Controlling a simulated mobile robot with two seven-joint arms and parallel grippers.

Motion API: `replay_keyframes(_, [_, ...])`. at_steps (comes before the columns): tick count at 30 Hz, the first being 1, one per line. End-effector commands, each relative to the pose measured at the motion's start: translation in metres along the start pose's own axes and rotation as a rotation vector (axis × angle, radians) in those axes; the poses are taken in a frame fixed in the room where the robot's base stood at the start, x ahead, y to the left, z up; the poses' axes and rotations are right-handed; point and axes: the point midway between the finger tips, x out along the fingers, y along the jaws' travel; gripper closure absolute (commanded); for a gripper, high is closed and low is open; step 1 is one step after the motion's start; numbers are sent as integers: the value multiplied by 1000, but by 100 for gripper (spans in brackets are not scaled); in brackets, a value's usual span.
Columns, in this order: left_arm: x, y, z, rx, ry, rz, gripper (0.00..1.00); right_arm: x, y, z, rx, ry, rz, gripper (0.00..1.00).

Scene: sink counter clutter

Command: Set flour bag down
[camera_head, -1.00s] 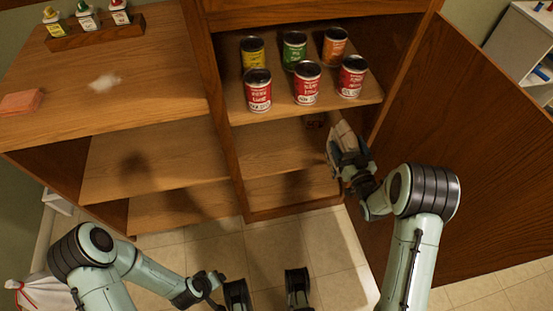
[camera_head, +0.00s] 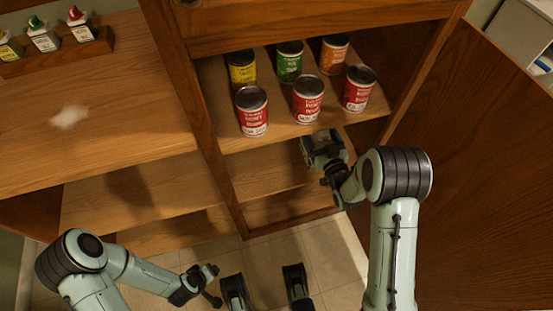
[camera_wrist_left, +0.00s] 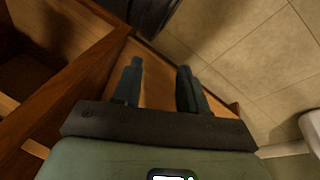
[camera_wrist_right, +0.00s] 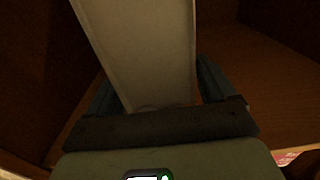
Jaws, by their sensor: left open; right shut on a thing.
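The flour bag (camera_wrist_right: 145,45) fills the middle of the right wrist view as a pale, plain panel between my fingers. My right gripper (camera_wrist_right: 155,85) is shut on it. In the head view my right gripper (camera_head: 325,150) reaches in at the cabinet shelf (camera_head: 265,165) below the cans. The bag cannot be made out there. Whether its base touches the shelf is hidden. My left gripper (camera_wrist_left: 160,75) is open and empty, low in front of the cabinet; it also shows in the head view (camera_head: 212,285).
Several cans, such as a red one (camera_head: 308,100), stand in two rows on the shelf above my right gripper. An open wooden door (camera_head: 475,180) is at the right. The counter at left holds a bottle rack (camera_head: 60,50) and a white powder patch (camera_head: 69,117).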

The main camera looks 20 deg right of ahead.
Motion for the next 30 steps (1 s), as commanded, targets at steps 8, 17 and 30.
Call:
replay_keyframes(8, [4, -2, -3, -2, 8, -3, 57, 1, -68, -2, 1, 9, -6, 100])
replay_keyframes(17, [9, -7, 4, -7, -12, -12, 57, 1, -117, -2, 1, 10, -2, 100])
replay_keyframes(30, [23, -24, 26, -23, -79, -42, 57, 1, -131, 27, -2, 8, 2, 100])
